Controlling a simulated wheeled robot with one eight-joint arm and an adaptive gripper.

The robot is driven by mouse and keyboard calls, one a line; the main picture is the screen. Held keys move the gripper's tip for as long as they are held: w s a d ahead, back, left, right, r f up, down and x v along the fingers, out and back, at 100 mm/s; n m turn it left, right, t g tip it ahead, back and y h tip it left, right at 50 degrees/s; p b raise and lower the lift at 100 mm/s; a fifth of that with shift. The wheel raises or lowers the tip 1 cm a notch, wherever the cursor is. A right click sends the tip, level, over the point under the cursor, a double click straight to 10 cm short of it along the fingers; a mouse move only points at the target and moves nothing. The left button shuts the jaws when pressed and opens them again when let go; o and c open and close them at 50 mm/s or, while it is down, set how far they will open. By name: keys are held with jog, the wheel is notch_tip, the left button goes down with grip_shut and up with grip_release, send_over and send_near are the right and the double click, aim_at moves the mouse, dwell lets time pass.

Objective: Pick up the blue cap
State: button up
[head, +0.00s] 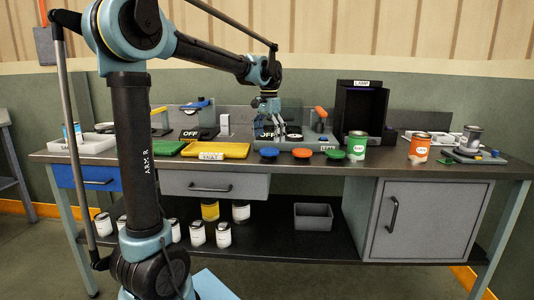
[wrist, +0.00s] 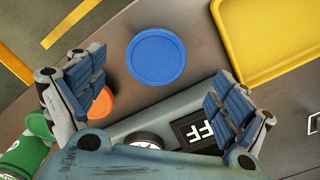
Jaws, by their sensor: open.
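The blue cap (head: 268,153) is a flat round disc lying near the front edge of the workbench, left of an orange cap (head: 302,153) and a green cap (head: 335,154). In the wrist view the blue cap (wrist: 156,58) lies flat and fully visible, beyond and between the fingers. My gripper (head: 268,112) is above the bench, behind and above the row of caps. It also shows in the wrist view (wrist: 159,88), with its two blue-padded fingers spread wide and nothing between them. The orange cap (wrist: 100,104) is partly hidden by the left finger.
A yellow tray (head: 222,150) is left of the blue cap. A grey device with an OFF label (wrist: 196,131) lies close behind the caps. A green can (head: 357,146) and a black box (head: 361,112) stand to the right. The bench's front edge is close to the caps.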

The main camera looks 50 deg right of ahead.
aim_at(268, 150)
jog(key=shift+s+a+f, duration=0.1)
jog(key=shift+f, duration=0.9)
jog(key=shift+s+a+f, duration=0.1)
jog(key=shift+f, duration=0.85)
jog(key=c, duration=0.9)
